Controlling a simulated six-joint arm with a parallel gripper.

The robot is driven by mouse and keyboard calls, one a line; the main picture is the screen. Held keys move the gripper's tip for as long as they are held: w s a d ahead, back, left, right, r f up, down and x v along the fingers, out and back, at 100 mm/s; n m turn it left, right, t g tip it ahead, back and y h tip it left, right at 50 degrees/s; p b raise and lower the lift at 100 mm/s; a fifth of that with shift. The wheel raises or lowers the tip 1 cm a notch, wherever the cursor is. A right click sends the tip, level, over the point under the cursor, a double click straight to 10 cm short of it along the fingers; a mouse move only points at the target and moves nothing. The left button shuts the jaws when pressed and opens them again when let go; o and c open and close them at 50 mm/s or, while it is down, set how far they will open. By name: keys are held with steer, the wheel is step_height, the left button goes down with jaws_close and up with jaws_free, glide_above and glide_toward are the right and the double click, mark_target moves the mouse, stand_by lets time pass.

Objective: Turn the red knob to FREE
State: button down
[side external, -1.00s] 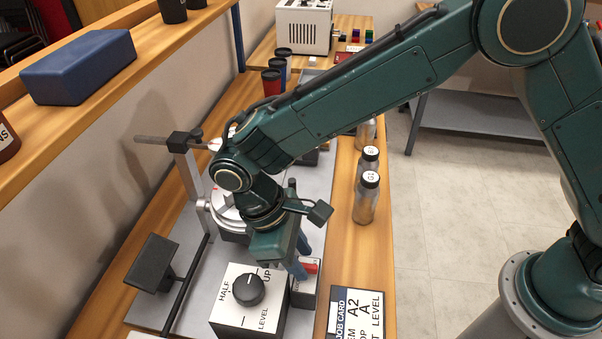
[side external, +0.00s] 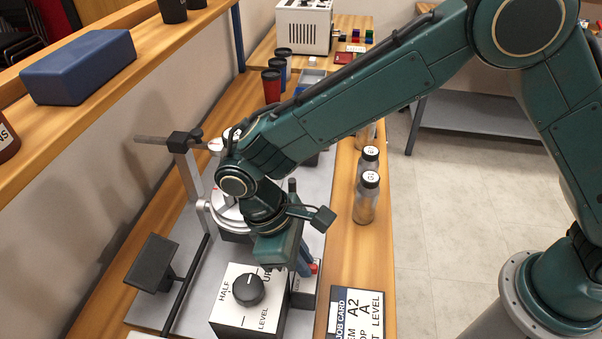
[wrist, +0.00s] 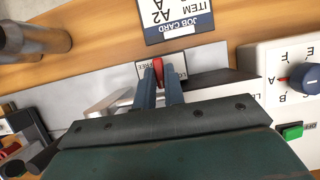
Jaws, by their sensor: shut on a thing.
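The red knob (wrist: 158,72) is a narrow upright bar on a small box with a white label plate (wrist: 176,62). My gripper (wrist: 160,88) is shut on the knob, with one blue-grey finger on each side of it. In the wrist view the bar points nearly straight up the picture. In the side external view my gripper (side external: 305,266) reaches down at the box, and only a bit of the red knob (side external: 314,268) shows past the fingers.
A white box with a black dial (side external: 248,289), marked HALF, UP and LEVEL, stands close left of my gripper. A job card (side external: 357,314) lies to the right. Bottles (side external: 366,197) stand farther back along the bench edge. A lettered selector (wrist: 303,78) and green button (wrist: 292,132) are at right in the wrist view.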

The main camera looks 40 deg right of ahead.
steer(key=shift+w+m, duration=0.1)
steer(key=shift+m, duration=0.3)
steer(key=m+y, duration=0.1)
steer(key=m, duration=0.2)
steer(key=shift+d+g, duration=0.15)
steer(key=shift+g, duration=0.15)
steer(key=m+y, duration=0.1)
steer(key=m, duration=0.1)
steer(key=m+y, duration=0.1)
steer(key=m, duration=0.2)
steer(key=shift+w+d+g, duration=0.1)
steer(key=shift+d+g, duration=0.1)
steer(key=shift+g, duration=0.1)
steer(key=m+y, duration=0.2)
steer(key=m, duration=0.2)
steer(key=shift+d+m, duration=0.15)
steer(key=shift+m, duration=0.15)
steer(key=m+t+y, duration=0.1)
steer(key=m, duration=0.3)
steer(key=shift+d, duration=0.1)
steer(key=shift+m+t, duration=0.3)
steer(key=c, duration=1.5)
jaws_free()
steer(key=shift+y, duration=0.3)
